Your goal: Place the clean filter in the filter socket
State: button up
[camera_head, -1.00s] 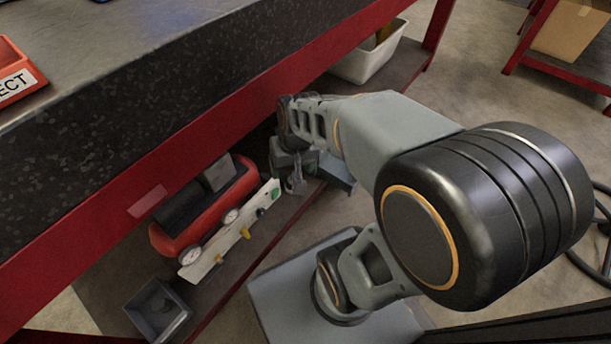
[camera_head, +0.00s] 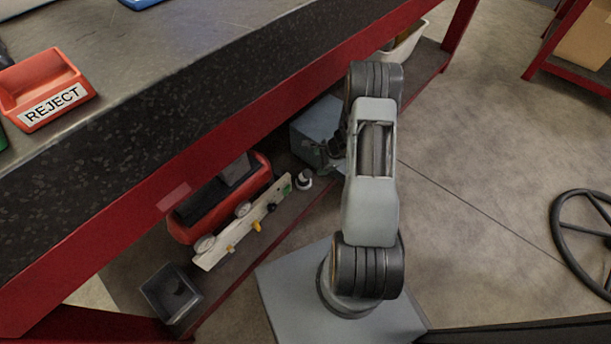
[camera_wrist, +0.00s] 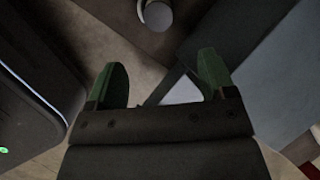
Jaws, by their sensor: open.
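A small round white and dark piece (camera_head: 304,180), possibly the filter, stands on the lower shelf beside the green-marked end of a white panel (camera_head: 245,225). A round grey-white piece (camera_wrist: 158,14) at the top of the wrist view may be the same one. I cannot tell whether it is clean or where the filter socket is. My gripper (camera_wrist: 165,75) is open and empty, its two green-padded fingers apart and short of the round piece. In the head view my gripper is mostly hidden behind my arm, near the shelf.
A red compressor (camera_head: 215,205) lies behind the panel. A small dark bin (camera_head: 170,295) with something dark inside is at lower left. A grey-blue box (camera_head: 318,125) stands farther along the shelf. The bench edge overhangs. A red REJECT tray (camera_head: 45,88) is on top.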

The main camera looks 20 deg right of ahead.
aim_at(307, 173)
jog(key=b+x, duration=0.2)
jog(key=x, duration=0.5)
jog(key=shift+w+f, duration=0.15)
jog(key=shift+f, duration=0.15)
jog(key=shift+b+x, duration=1.6)
jog(key=shift+x, duration=1.05)
jog(key=shift+a, duration=0.2)
jog(key=shift+r, duration=0.1)
jog(key=c, duration=1.1)
